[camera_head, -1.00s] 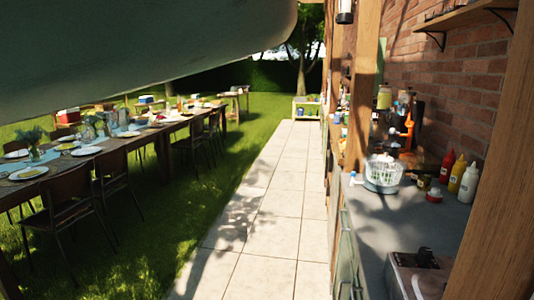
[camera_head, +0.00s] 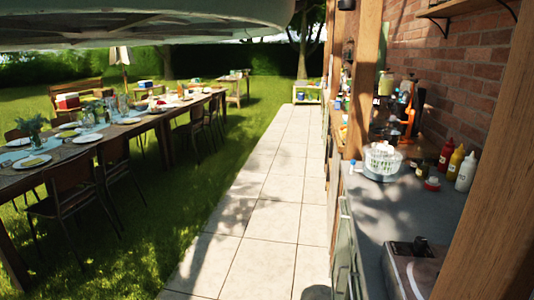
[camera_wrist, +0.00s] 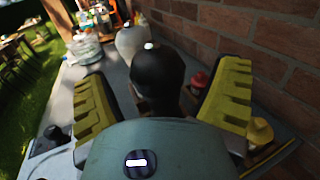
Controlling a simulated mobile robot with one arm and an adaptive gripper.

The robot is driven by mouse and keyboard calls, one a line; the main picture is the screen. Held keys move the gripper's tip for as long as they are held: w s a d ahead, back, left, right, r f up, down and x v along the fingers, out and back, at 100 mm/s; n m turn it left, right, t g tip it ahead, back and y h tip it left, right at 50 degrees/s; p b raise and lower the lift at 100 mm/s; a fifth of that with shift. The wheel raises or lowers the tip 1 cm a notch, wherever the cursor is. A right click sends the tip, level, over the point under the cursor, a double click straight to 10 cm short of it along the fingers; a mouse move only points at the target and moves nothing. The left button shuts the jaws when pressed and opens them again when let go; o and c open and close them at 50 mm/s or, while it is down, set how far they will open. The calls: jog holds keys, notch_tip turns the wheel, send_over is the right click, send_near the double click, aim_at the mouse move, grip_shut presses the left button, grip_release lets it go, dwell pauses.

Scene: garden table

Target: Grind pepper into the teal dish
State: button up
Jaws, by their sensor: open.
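In the wrist view a dark, rounded thing with a small silvery knob (camera_wrist: 158,75), which looks like a pepper mill, stands between the two yellow-green fingers of my gripper (camera_wrist: 163,85). The fingers are spread wide, with a gap on each side of it. A similar white thing with a knob (camera_wrist: 131,40) stands just behind it. My gripper is not visible in the head view, and I cannot pick out these two there. I cannot make out a teal dish in either view.
The grey counter (camera_head: 405,215) holds a salad spinner (camera_head: 382,160), a red bottle (camera_head: 446,155), a yellow bottle (camera_head: 456,159) and a white bottle (camera_head: 467,172) along the brick wall. A wooden post (camera_head: 495,180) stands near. A paved path (camera_head: 260,210) separates the counter from the laid table (camera_head: 150,118).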

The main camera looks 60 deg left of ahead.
jog(key=shift+x, duration=2)
jog(key=shift+s+a+f, duration=0.1)
jog(key=shift+a, duration=0.05)
jog(key=shift+c, duration=0.3)
jog(key=c, duration=1.4)
